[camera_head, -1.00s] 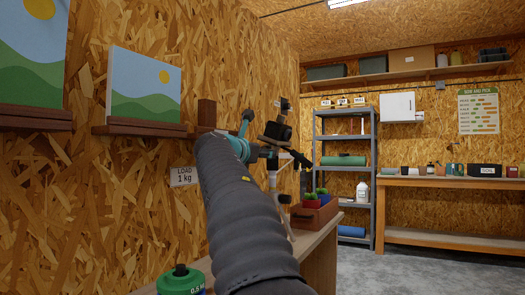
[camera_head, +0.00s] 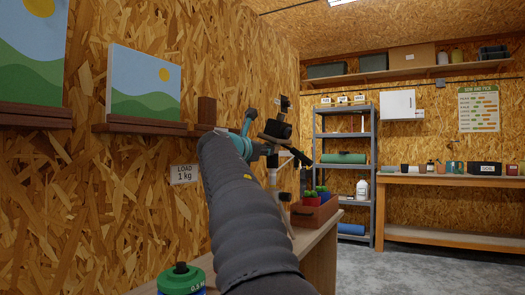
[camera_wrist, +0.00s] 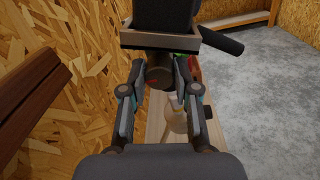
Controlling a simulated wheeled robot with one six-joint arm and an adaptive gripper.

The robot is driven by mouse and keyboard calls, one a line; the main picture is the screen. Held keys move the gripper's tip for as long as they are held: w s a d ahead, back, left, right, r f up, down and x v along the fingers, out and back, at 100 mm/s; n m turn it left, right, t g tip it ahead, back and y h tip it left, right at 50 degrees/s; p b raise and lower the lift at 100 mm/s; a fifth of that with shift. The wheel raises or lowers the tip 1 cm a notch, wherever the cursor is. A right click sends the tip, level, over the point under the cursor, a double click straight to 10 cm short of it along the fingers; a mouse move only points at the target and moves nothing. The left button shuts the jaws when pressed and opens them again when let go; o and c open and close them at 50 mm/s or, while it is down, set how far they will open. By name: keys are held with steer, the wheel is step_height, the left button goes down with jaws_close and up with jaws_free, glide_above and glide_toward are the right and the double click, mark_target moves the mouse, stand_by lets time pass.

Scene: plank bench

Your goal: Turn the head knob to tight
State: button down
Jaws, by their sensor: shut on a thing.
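A tripod head with a dark block on a brown plate (camera_wrist: 160,39) fills the top of the wrist view; it also shows in the head view as a black block (camera_head: 278,129). The head knob (camera_wrist: 158,76), a dark round piece with a small red mark, sits just under the plate. My gripper (camera_wrist: 160,84) is shut on the knob, one finger on each side. A black handle (camera_wrist: 222,40) sticks out to the right of the head. Pale tripod parts (camera_wrist: 176,118) show below, between the fingers. In the head view my arm hides much of the tripod and the knob.
The chipboard wall with a picture ledge (camera_head: 140,129) is close on the left. A planter box (camera_head: 314,212) stands on the bench just beyond the tripod. A green-topped container (camera_head: 181,279) is near the front. Open floor (camera_head: 430,268) lies to the right.

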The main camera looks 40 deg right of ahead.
steer(key=shift+m+b, duration=0.4)
steer(key=shift+m, duration=2.5)
steer(key=c, duration=0.9)
jaws_free()
steer(key=shift+o, duration=0.2)
